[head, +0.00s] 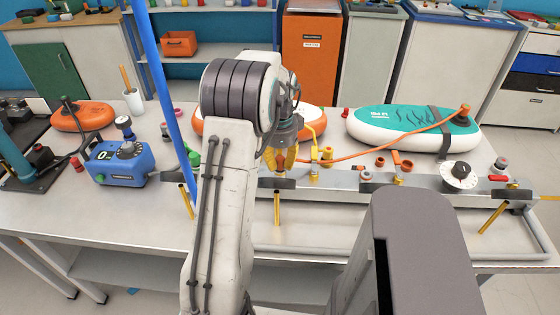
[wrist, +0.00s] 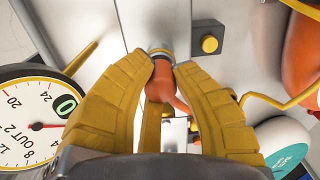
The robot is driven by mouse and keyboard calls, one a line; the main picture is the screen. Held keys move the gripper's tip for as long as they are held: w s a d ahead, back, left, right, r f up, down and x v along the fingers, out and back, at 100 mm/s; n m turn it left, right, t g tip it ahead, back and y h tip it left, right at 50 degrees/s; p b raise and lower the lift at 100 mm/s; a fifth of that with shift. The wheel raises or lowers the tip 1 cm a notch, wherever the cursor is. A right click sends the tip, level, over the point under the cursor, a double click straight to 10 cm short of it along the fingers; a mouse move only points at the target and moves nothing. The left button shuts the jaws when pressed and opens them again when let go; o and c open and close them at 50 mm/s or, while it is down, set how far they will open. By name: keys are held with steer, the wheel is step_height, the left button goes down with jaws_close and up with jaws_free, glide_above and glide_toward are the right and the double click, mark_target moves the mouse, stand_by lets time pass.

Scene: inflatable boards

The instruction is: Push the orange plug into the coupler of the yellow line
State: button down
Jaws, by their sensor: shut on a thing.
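My gripper (head: 285,160) is low over the front rail of the bench, pointing down, with its yellow fingers closed. In the wrist view my gripper (wrist: 165,66) has the orange plug (wrist: 160,84) between its two fingers. The plug's far end meets a dark ring with a yellow band (wrist: 160,51), which looks like the coupler of the yellow line. I cannot tell how deep the plug sits in it. In the head view the fingers hide most of the plug. An orange hose (head: 400,142) runs from the teal-and-white board (head: 400,122) toward my gripper.
A thin yellow hose (head: 314,142) rises close beside my gripper. A round gauge (wrist: 30,115) is near the left finger in the wrist view. A dark block with a yellow button (wrist: 209,44) is right of the plug. A blue pump (head: 118,163) stands left on the bench.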

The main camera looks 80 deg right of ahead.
mark_target(280, 159)
steer(key=shift+f, duration=0.15)
steer(key=c, duration=1)
jaws_free()
steer(key=shift+c, duration=0.2)
step_height(280, 159, up, 12)
steer(key=shift+a, duration=0.15)
